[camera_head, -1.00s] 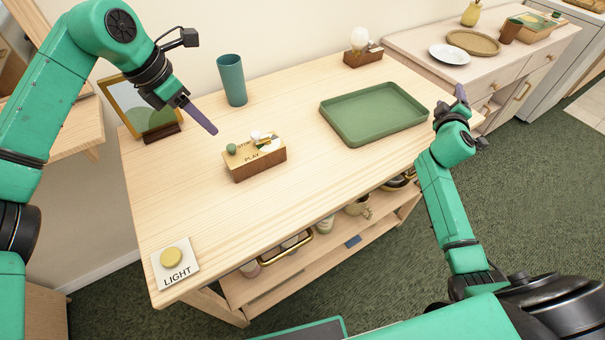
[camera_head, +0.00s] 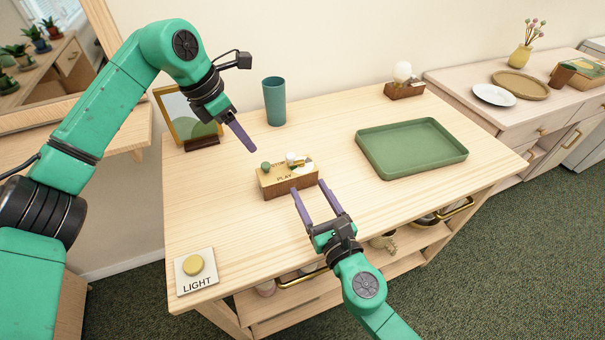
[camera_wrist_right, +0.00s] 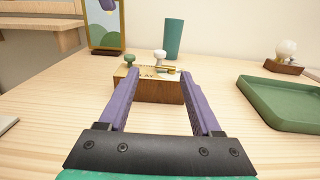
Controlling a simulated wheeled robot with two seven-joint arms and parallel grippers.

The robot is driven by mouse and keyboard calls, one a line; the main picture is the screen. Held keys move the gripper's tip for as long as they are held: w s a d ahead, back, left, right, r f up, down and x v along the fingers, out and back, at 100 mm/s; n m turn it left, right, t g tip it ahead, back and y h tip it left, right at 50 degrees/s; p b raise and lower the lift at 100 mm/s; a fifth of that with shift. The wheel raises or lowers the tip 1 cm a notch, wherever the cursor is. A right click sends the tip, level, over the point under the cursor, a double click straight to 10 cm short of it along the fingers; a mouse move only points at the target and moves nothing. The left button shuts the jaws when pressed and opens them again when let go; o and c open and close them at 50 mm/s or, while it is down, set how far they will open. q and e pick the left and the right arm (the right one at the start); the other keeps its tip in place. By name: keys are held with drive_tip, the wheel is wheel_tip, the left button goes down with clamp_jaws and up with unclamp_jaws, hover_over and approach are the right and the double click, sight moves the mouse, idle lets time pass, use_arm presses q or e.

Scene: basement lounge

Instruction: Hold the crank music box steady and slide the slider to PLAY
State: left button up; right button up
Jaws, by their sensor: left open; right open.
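The crank music box (camera_head: 287,183) is a small wooden block standing on the table, with a light top lettered PLAY, a green knob (camera_head: 266,167) and a white knob (camera_head: 291,157). It also shows in the right wrist view (camera_wrist_right: 160,91), straight ahead between the fingers. My left gripper (camera_head: 243,138) hangs above and behind the box's left side, apart from it; its fingers overlap in the head view. My right gripper (camera_head: 317,202) is open and empty, with its purple fingertips close to the box's front right. Whether a fingertip touches it I cannot tell.
A green tray (camera_head: 411,148) lies right of the box. A teal cup (camera_head: 274,102) and a framed picture (camera_head: 187,116) stand behind. A LIGHT button plate (camera_head: 195,270) lies at the front left corner. A bulb on a wooden base (camera_head: 404,84) stands at the back.

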sight(292, 159)
drive_tip(key=x, duration=1.2)
drive_tip(key=shift+w+a+f, duration=0.1)
drive_tip(key=shift+w, duration=0.25)
clamp_jaws()
idle(0.5)
